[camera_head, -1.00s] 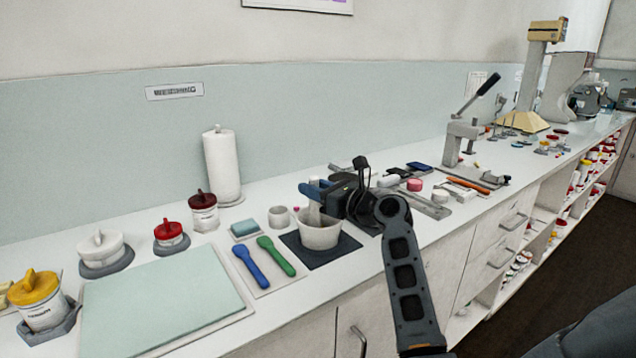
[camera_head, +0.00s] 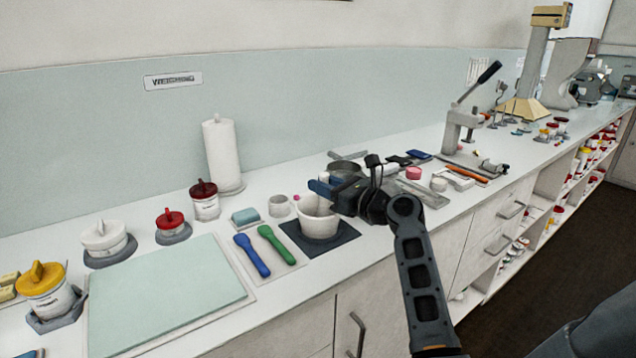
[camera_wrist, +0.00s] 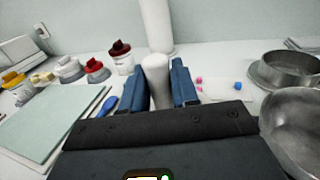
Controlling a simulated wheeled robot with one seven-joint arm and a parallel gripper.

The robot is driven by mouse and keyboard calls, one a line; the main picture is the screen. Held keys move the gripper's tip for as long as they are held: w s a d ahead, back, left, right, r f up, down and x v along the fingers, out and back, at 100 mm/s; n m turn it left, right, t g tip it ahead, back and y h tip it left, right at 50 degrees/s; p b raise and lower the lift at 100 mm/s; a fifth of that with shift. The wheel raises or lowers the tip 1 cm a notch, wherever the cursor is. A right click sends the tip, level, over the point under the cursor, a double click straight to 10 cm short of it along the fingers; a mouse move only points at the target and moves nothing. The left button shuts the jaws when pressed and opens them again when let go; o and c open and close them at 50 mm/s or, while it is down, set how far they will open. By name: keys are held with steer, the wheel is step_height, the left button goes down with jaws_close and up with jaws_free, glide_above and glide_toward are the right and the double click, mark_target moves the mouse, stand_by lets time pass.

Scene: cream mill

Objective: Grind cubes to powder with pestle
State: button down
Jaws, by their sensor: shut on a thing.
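The white mortar (camera_head: 316,224) stands upright on a dark mat (camera_head: 342,244) near the counter's front edge. My gripper (camera_head: 325,188) is above the mortar, its blue fingers shut on the pale pestle. In the wrist view the pestle (camera_wrist: 157,78) stands upright between the two fingers. Its lower end is hidden behind my gripper's body there, as is the mortar. The inside of the mortar is too small to make out, so I cannot tell cubes from powder.
Blue (camera_head: 252,254) and green (camera_head: 277,245) spatulas lie left of the mat. A small pale cup (camera_head: 279,207) and a paper roll (camera_head: 222,155) stand behind. A metal bowl (camera_wrist: 292,125) is close on the right in the wrist view. The pale green board (camera_head: 165,295) is clear.

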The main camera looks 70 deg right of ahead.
steer(key=shift+w+d+f, duration=0.15)
steer(key=shift+d, duration=0.5)
steer(key=shift+w+d+f, duration=0.1)
steer(key=shift+d, duration=0.5)
steer(key=shift+w+d+f, duration=0.15)
steer(key=shift+d, duration=0.5)
steer(key=shift+w+a+f+p, duration=0.1)
steer(key=shift+w+a+p, duration=0.15)
steer(key=shift+a+p, duration=0.6)
steer(key=shift+w+a+p, duration=0.25)
steer(key=shift+a+p, duration=0.35)
steer(key=shift+p, duration=0.3)
steer(key=shift+s+d, duration=0.15)
steer(key=shift+d, duration=0.95)
steer(key=shift+a+p, duration=0.45)
steer(key=shift+a, duration=0.65)
steer(key=shift+w, duration=1.75)
